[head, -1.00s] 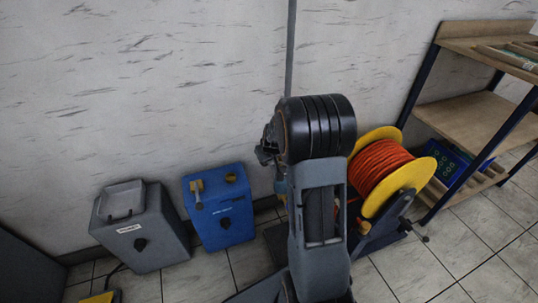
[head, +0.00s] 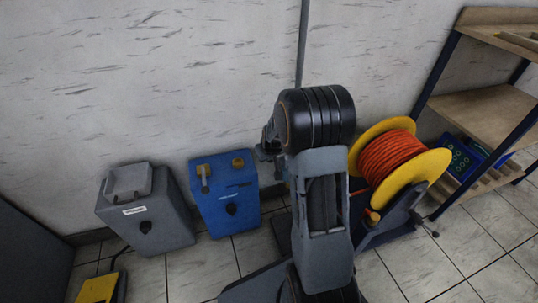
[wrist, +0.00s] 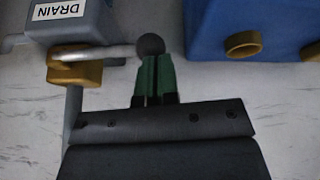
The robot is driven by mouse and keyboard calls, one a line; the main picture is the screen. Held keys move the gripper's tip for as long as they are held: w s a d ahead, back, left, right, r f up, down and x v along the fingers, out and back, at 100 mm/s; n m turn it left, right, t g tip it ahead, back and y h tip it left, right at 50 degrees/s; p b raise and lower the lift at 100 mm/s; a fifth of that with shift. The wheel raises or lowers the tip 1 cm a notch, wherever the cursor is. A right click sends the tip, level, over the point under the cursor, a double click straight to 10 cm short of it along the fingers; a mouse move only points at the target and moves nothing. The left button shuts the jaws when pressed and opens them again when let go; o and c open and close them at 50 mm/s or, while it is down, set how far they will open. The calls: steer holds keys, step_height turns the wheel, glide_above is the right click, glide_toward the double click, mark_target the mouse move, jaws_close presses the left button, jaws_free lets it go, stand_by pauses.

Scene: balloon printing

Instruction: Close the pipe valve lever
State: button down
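The pipe valve shows in the wrist view as a brass body (wrist: 75,73) on a grey pipe (wrist: 73,105). Its lever (wrist: 105,50) is a pale bar running right, across the pipe's line, and ends in a dark ball knob (wrist: 151,44). My gripper (wrist: 154,60) has green fingers close together with only a thin gap, their tips at the knob. The knob does not sit between the fingers; I cannot tell if they touch it. In the head view my arm hides the valve and fingers.
In the head view, a grey box (head: 155,225) and blue box (head: 226,205) stand along the wall. A cable reel (head: 392,160) and shelf (head: 490,110) are at right.

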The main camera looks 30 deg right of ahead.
steer(key=shift+s+a+f, duration=0.1)
steer(key=shift+s+f, duration=0.05)
steer(key=shift+f, duration=0.25)
steer(key=shift+r, duration=0.15)
steer(key=s+a+r+p, duration=0.3)
steer(key=a+r+p, duration=0.2)
steer(key=a+r, duration=0.2)
steer(key=shift+s+a+r, duration=0.25)
steer(key=shift+a+r, duration=0.15)
steer(key=shift+r, duration=0.45)
steer(key=shift+p, duration=0.3)
